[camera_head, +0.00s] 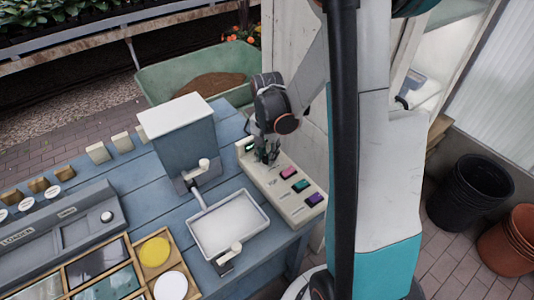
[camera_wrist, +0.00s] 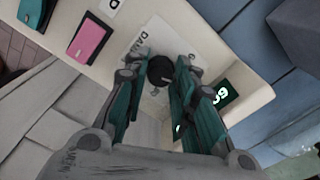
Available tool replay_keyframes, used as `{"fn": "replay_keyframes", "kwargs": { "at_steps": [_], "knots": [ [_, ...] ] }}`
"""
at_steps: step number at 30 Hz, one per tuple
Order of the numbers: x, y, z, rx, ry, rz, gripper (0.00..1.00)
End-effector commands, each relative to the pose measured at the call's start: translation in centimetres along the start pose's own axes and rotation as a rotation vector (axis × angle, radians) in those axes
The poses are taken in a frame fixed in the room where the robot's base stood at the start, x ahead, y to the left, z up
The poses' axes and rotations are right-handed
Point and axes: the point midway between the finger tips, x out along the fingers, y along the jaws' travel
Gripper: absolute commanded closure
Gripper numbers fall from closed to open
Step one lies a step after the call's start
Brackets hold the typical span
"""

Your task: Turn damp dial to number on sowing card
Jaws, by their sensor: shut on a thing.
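A cream control panel (camera_head: 273,184) stands at the right end of the blue table; it also fills much of the wrist view (camera_wrist: 205,35). In the wrist view a round black dial (camera_wrist: 160,70) sits on a white label beginning "DA", partly covered by my fingers. My gripper (camera_head: 267,153) points down at the panel's far end, its two green fingers shut on the dial, one on each side. A dark display (camera_wrist: 226,95) beside the dial shows pale green digits, turned and partly hidden, perhaps 69 or 09. I cannot make out a sowing card.
Pink (camera_head: 288,172), green (camera_head: 301,185) and purple (camera_head: 314,199) blocks line the panel. A grey box with a white lid (camera_head: 176,115) and a white tray (camera_head: 229,225) stand left of it. Sorting trays (camera_head: 108,262) lie at front left. A green wheelbarrow (camera_head: 170,78) is behind.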

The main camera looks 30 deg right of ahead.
Motion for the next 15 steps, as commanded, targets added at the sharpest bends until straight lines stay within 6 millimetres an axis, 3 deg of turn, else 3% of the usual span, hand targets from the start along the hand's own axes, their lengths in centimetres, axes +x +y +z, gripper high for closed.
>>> {"fn": "replay_keyframes", "kwargs": {
  "at_steps": [5,6,9,15],
  "knots": [
    [0.02,0.0,0.02,-0.001,0.0,0.0,0.99],
    [0.02,0.0,0.02,-0.001,0.0,0.0,0.73],
    [0.02,0.0,0.02,-0.001,0.0,0.0,0.54],
    [0.01,0.0,0.01,-0.002,0.0,0.0,0.54]
  ]
}}
